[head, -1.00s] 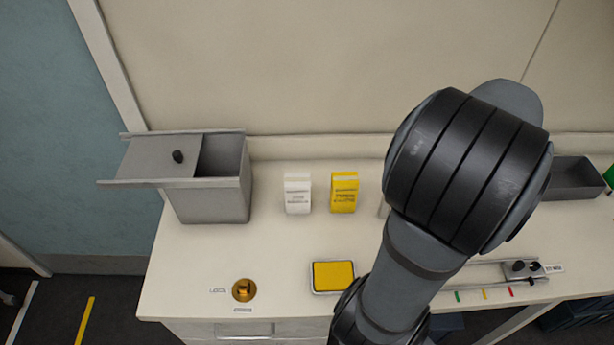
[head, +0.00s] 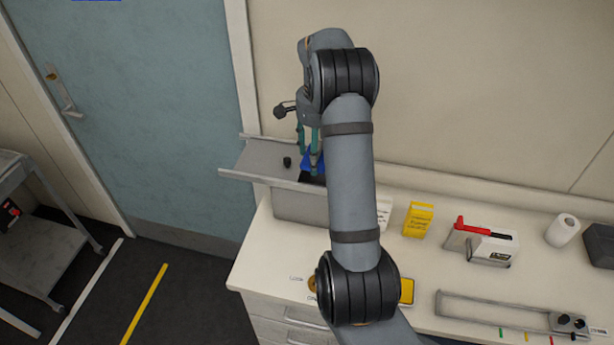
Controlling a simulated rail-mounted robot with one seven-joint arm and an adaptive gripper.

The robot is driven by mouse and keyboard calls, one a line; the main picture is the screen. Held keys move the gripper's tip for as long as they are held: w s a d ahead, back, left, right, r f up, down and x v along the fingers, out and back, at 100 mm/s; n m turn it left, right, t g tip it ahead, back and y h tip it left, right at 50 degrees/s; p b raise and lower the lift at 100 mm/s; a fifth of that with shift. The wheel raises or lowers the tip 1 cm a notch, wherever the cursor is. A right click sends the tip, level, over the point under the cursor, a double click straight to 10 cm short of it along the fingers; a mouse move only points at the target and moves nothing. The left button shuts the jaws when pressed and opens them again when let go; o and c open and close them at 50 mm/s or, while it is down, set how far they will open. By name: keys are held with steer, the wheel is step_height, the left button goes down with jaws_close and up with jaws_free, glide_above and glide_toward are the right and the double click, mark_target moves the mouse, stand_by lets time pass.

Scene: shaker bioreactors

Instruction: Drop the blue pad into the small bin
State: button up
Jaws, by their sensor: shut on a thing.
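The small grey bin (head: 297,205) stands at the left end of the bench, partly behind my arm. Its sliding lid (head: 262,163) with a black knob is pushed to the left, and a dark opening shows at the right. My gripper (head: 312,160), with green fingers, points down over that opening. It is shut on the blue pad (head: 307,158), a small blue patch at the fingertips. My arm hides part of the pad and the opening, so I cannot tell whether the pad is above the rim or partly inside.
A white packet (head: 384,214) and a yellow packet (head: 418,220) stand right of my arm. A red-and-white device (head: 490,247), a paper roll (head: 562,230) and a long metal rail (head: 500,312) lie farther right. A yellow-topped tray (head: 407,291) is partly hidden. A door is at the left.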

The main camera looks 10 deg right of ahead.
mark_target(309, 153)
steer(key=w, duration=0.1)
steer(key=w+a+m+p, duration=0.1)
steer(key=shift+w+a+r, duration=0.1)
steer(key=shift+w+a, duration=0.05)
steer(key=shift+w, duration=0.25)
steer(key=shift+w+a+f+m, duration=0.3)
steer(key=shift+f+m, duration=0.1)
steer(key=shift+m, duration=0.1)
step_height(309, 153, down, 6)
steer(key=b, duration=0.5)
steer(key=shift+r, duration=0.25)
steer(key=o, duration=1.4)
